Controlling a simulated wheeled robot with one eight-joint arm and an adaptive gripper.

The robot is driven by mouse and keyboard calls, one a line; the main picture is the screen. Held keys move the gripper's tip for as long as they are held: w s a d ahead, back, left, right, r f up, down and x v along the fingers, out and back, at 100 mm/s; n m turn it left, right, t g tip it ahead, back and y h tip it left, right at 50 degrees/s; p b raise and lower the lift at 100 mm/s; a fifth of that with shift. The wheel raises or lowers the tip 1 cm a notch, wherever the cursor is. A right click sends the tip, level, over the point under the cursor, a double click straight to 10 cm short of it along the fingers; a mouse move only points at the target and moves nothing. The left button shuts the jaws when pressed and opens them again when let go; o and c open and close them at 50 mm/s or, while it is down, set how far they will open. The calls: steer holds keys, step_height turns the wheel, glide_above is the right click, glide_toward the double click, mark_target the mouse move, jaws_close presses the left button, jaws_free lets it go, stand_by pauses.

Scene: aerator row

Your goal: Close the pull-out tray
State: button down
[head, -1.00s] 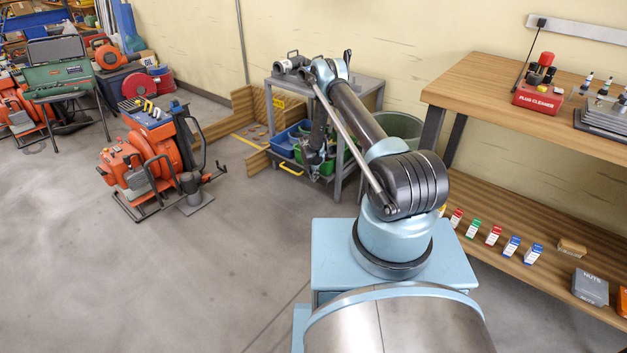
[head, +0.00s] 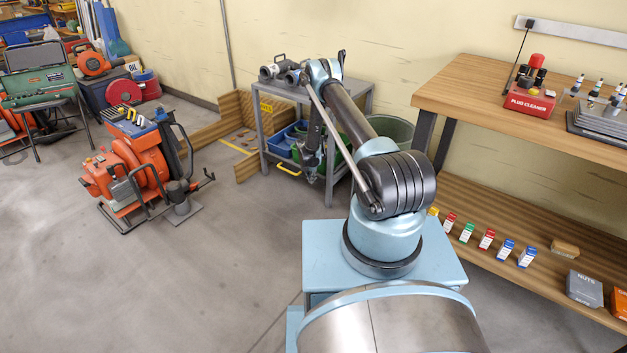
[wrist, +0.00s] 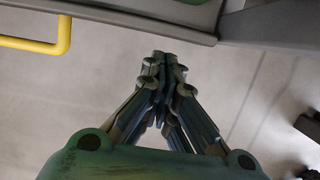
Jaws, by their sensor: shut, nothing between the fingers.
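The pull-out tray is low in the grey cart and holds blue and green bins (head: 280,142). Its yellow handle (head: 289,170) sits at the front left and sticks out from the cart. In the wrist view the handle (wrist: 62,38) is at top left, fixed to the tray's grey front edge (wrist: 150,27). My gripper (wrist: 164,62) is shut and empty, its fingertips just below that edge in the picture. I cannot tell whether they touch it.
The grey cart (head: 366,101) stands by the wall. Wooden boards (head: 247,168) lie left of it, and a workbench (head: 500,98) stands right. An orange machine (head: 137,165) is on the floor at left. The floor between (head: 215,260) is clear.

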steer(key=s+d+r+m, duration=0.1)
steer(key=s+r+m, duration=0.25)
steer(key=r, duration=1.35)
steer(key=s+d+r+m, duration=0.1)
steer(key=s+r+m, duration=0.25)
steer(key=r, duration=1.35)
steer(key=s+d+r+m+y, duration=0.1)
steer(key=s+d+r+m, duration=0.2)
steer(key=s+r, duration=0.5)
steer(key=s+d+r+m, duration=0.3)
steer(key=s+r, duration=0.3)
steer(key=r, duration=0.4)
steer(key=s+d+r+m, duration=0.3)
steer(key=s+r, duration=0.1)
steer(key=s, duration=0.6)
steer(key=s+d+r+m, duration=0.2)
steer(key=s+r+m, duration=0.15)
steer(key=s, duration=0.55)
steer(key=s+d+f+m, duration=0.1)
steer(key=s+f+m, duration=0.2)
steer(key=s, duration=0.6)
steer(key=s+d+f+m, duration=0.1)
steer(key=s+f+m, duration=0.2)
steer(key=s, duration=0.7)
steer(key=shift+s+f+m+y, duration=0.25)
steer(key=shift+m+y, duration=0.15)
steer(key=shift+m, duration=0.75)
